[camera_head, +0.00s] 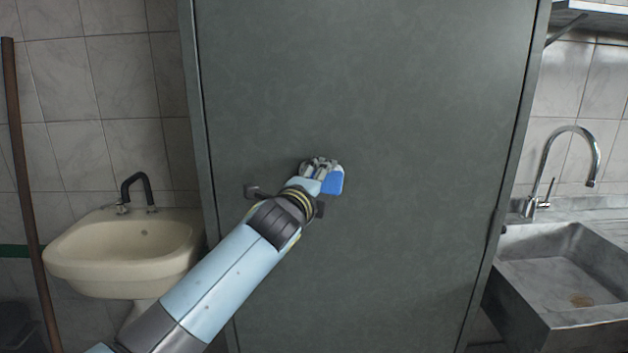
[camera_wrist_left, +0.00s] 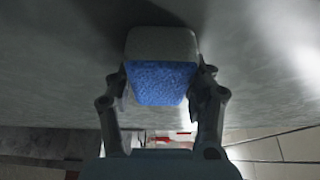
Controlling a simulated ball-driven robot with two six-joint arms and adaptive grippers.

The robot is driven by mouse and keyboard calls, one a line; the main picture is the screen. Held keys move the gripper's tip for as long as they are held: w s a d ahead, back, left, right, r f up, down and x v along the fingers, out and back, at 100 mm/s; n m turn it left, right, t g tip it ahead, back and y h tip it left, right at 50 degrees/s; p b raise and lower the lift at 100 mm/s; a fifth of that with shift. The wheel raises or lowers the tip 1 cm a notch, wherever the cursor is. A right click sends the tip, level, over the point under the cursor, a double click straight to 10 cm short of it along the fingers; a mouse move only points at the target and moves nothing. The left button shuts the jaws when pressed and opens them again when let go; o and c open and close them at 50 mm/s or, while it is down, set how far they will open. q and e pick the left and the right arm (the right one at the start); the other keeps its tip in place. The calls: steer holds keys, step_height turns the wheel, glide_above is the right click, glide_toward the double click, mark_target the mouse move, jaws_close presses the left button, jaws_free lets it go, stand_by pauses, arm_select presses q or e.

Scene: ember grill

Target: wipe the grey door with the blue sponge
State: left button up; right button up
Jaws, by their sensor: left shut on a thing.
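The grey door (camera_head: 400,110) fills the middle of the head view, and its surface also spans the upper part of the left wrist view (camera_wrist_left: 60,60). My left gripper (camera_head: 322,170) is at the middle of the door, shut on the blue sponge (camera_head: 333,183). In the left wrist view the sponge (camera_wrist_left: 160,84) sits between the two fingers (camera_wrist_left: 163,100), with a blue face and a greyish side. It is up against the door or very close to it; exact contact is hard to tell. My right gripper is not in view.
A cream washbasin (camera_head: 125,260) with a black tap (camera_head: 135,185) stands left of the door. A brown pole (camera_head: 28,200) leans at the far left. A steel sink (camera_head: 560,270) with a curved tap (camera_head: 575,135) is at the right. A door handle (camera_head: 252,191) shows beside my wrist.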

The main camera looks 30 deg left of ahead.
arm_select(q)
steer(key=shift+s+a+p, duration=0.25)
steer(key=shift+s+a, duration=0.3)
steer(key=shift+a, duration=0.3)
steer(key=shift+s+a+p, duration=0.2)
steer(key=shift+s+a, duration=0.3)
steer(key=shift+a, duration=0.3)
steer(key=shift+s+a, duration=0.5)
steer(key=shift+a, duration=0.35)
steer(key=shift+s+a, duration=0.45)
steer(key=shift+a, duration=0.35)
steer(key=shift+s, duration=0.1)
glide_toward(290, 176)
steer(key=shift+w+d+f+p, duration=0.15)
steer(key=shift+w+d, duration=0.15)
steer(key=shift+d, duration=0.2)
steer(key=shift+w+d+p, duration=0.15)
steer(key=shift+w+d, duration=0.15)
steer(key=shift+d, duration=0.15)
steer(key=shift+s, duration=0.1)
steer(key=shift+s+d, duration=0.4)
steer(key=shift+s, duration=0.2)
steer(key=shift+s+d, duration=0.4)
steer(key=shift+s, duration=0.2)
